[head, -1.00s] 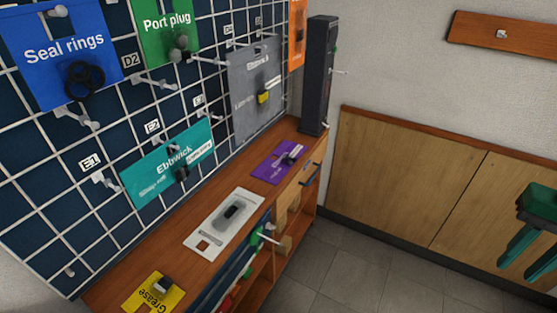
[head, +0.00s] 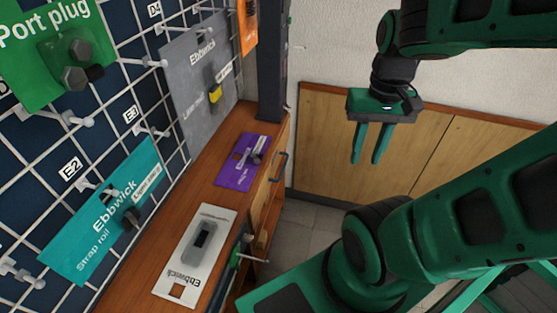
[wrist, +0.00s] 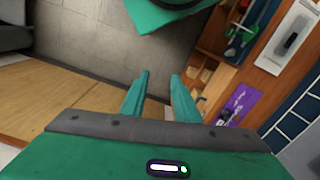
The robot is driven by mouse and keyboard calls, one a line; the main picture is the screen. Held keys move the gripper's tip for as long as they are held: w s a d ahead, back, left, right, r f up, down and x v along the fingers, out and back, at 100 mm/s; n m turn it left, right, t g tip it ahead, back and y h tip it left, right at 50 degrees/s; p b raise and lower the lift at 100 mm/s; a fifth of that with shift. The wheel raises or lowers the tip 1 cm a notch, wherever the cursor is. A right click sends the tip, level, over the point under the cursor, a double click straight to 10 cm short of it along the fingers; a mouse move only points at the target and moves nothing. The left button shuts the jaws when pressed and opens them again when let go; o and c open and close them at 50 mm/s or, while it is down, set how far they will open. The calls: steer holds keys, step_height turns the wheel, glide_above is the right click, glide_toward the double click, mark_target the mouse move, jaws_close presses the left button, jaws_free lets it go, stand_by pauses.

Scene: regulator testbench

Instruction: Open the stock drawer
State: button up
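The stock drawer (head: 262,193) is at the far end of the wooden bench, under the top, and its front is seen edge-on in the head view. Its dark bar handle (head: 282,166) stands out from the front. The drawer looks shut. My gripper (head: 367,160) is open and empty, in the air to the right of the handle, with its fingers pointing down. The fingers also show apart in the wrist view (wrist: 161,76), with nothing between them. The bench is to their right there.
A purple card (head: 232,175) and a white Ebbwick card (head: 190,262) lie on the bench top (head: 240,120). A dark column (head: 272,60) stands at the bench's far end. The grid wall (head: 140,90) holds hanging packs. Floor beside the bench is clear.

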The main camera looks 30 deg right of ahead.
steer(key=m+t+y, duration=0.2)
steer(key=m, duration=0.1)
glide_above(284, 166)
steer(key=s+d, duration=0.2)
steer(key=s+d+f+x, duration=0.1)
steer(key=d+x, duration=0.1)
steer(key=x, duration=0.7)
steer(key=s+d+x, duration=0.1)
steer(key=s+x, duration=0.1)
steer(key=x, duration=1.7)
steer(key=shift+w, duration=0.2)
